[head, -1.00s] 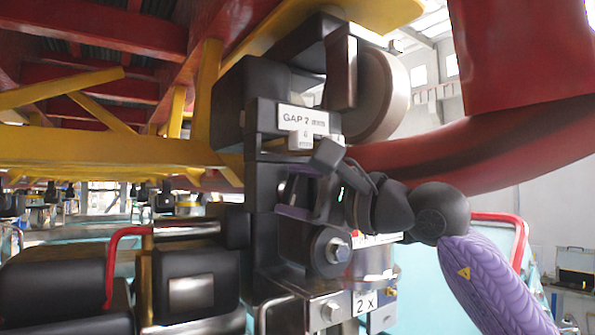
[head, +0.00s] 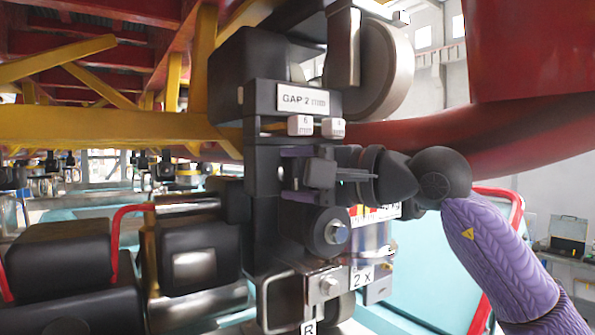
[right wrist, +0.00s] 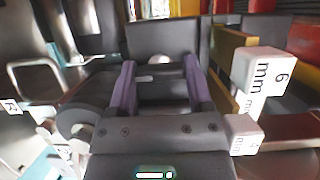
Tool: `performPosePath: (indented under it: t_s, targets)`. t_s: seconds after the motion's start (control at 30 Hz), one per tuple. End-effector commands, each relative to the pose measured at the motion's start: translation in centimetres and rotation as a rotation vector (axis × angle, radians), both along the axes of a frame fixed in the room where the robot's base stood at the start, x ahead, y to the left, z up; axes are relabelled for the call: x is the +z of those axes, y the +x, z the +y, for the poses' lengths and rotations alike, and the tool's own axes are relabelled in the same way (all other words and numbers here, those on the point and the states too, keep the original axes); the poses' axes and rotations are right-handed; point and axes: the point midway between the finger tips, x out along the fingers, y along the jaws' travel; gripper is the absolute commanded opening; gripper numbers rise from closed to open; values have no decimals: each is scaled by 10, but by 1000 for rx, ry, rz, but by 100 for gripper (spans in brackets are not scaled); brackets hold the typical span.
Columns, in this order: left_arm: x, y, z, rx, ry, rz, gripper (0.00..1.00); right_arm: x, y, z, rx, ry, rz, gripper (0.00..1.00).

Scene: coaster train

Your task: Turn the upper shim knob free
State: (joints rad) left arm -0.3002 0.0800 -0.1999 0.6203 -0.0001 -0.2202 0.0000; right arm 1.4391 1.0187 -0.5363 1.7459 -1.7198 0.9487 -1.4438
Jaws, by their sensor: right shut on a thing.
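My right gripper (head: 300,172) is at the dark wheel bracket (head: 262,150), just below the GAP 2 label (head: 303,99). It is shut on the upper shim knob, which the gripper mostly hides in the head view. In the right wrist view its two purple fingers (right wrist: 160,82) stand on either side of a dark piece with a pale spot between them. Two white tags (head: 300,125) (head: 333,127) stick out just above the gripper; one reads 6 mm in the right wrist view (right wrist: 258,72). My left gripper is not in view.
A large wheel (head: 385,72) sits above. Below are a dark round part with a bright bolt (head: 328,232) and a 2 X plate (head: 362,277). A red tube (head: 500,140) runs close above my right arm. A yellow beam (head: 110,128) lies to the left.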

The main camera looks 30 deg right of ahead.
Motion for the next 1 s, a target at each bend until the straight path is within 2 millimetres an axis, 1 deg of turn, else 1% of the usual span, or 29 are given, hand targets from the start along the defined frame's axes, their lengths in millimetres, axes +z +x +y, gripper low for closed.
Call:
performPosePath:
  t_s: [0.23, 0.27, 0.3, 0.57, 0.63, 0.67, 0.8, 0.9, 1.0]
  targets:
    - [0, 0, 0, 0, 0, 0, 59, -1, 0, 0, 0, -2, 3, 6]
    - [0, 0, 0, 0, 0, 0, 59, -1, 0, 0, 0, -2, 3, 71]
    - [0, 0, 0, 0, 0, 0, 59, -1, 0, 0, 0, -2, 3, 79]
    - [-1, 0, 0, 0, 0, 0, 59, -1, 0, 0, 0, 0, 2, 79]
    - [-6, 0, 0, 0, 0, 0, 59, -2, -5, -4, -2, 0, 0, 79]
    - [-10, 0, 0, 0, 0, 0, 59, -3, -9, -6, -3, 0, -1, 79]
    - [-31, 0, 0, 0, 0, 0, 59, -6, -40, -25, -5, -1, -2, 79]
    - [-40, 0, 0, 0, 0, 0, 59, -5, -62, -37, -4, 0, -2, 79]
    - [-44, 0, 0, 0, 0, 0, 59, -3, -77, -46, -3, 0, 1, 79]
